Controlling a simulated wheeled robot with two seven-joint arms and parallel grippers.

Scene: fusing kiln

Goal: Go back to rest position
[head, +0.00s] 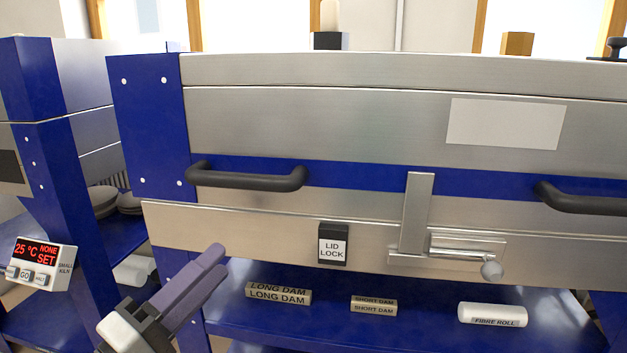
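My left gripper (218,262) comes in at the lower left, in front of the kiln's blue corner post. Its two grey-purple fingers lie together with nothing seen between them. My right gripper is out of view. The large steel kiln (330,124) fills the middle and right. Its lid looks closed, with a dark left handle (246,178) and a dark right handle (585,201). A lid lock label block (332,244) and a metal latch (418,215) with a round-knobbed bolt are on the front.
On the blue shelf (400,337) below lie a long dam (278,294), a short dam (374,306) and a white fibre roll (492,314). A small kiln controller (40,263) reading 25 °C stands at the left, by another blue and steel kiln (62,75).

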